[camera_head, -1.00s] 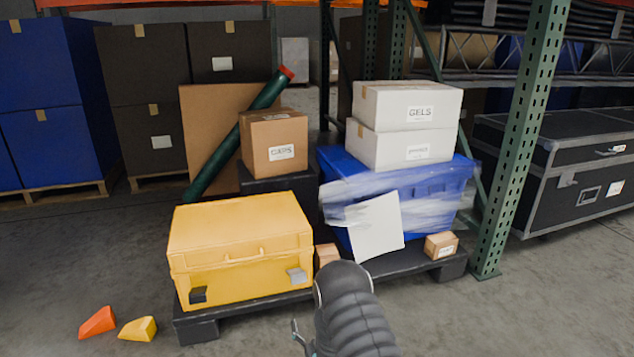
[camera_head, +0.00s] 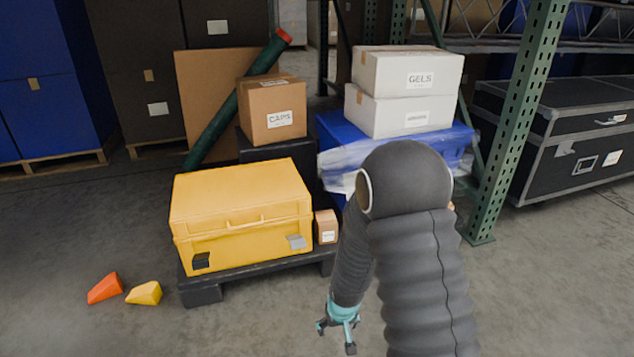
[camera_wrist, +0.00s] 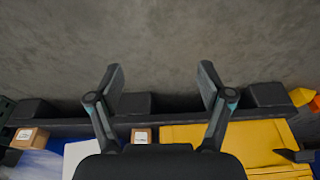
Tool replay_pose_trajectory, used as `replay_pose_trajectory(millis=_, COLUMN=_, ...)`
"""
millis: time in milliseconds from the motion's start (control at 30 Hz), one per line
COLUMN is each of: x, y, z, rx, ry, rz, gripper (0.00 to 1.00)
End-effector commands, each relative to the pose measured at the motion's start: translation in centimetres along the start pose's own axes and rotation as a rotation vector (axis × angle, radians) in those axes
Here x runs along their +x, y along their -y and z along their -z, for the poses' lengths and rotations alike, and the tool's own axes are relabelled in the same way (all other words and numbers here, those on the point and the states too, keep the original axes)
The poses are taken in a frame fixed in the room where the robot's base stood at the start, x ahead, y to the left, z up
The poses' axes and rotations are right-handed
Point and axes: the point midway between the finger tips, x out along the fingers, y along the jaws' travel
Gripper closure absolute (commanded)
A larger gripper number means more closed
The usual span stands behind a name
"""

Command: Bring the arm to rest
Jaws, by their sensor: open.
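My gripper (camera_head: 337,334) hangs low at the end of my folded dark arm, in front of the pallet, with its fingers towards the floor. In the wrist view my gripper (camera_wrist: 160,80) has its two fingers spread apart with only bare floor between the tips, so it is open and empty. My arm's elbow hides part of the blue strapped tote (camera_head: 345,130) and the right part of the pallet.
A yellow case (camera_head: 240,205) stands on the black pallet (camera_head: 202,291), with a small carton (camera_head: 326,226) beside it. White boxes (camera_head: 408,75) sit on the blue tote. A green rack post (camera_head: 515,130) rises at right. Orange (camera_head: 105,288) and yellow wedges (camera_head: 145,293) lie on the floor at left.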

Motion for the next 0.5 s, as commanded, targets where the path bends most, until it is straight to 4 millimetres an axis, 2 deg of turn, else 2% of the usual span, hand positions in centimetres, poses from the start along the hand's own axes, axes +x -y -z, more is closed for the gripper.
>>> replay_pose_trajectory(millis=33, x=-2.7, y=-0.4, z=-0.3, rx=0.008, ry=0.022, rz=-0.002, gripper=0.21)
replay_pose_trajectory(millis=100, x=-5.6, y=-0.8, z=-1.1, rx=0.018, ry=0.063, rz=-0.003, gripper=0.21)
replay_pose_trajectory(millis=500, x=-21.6, y=-2.6, z=-6.4, rx=0.077, ry=0.196, rz=-0.01, gripper=0.21)
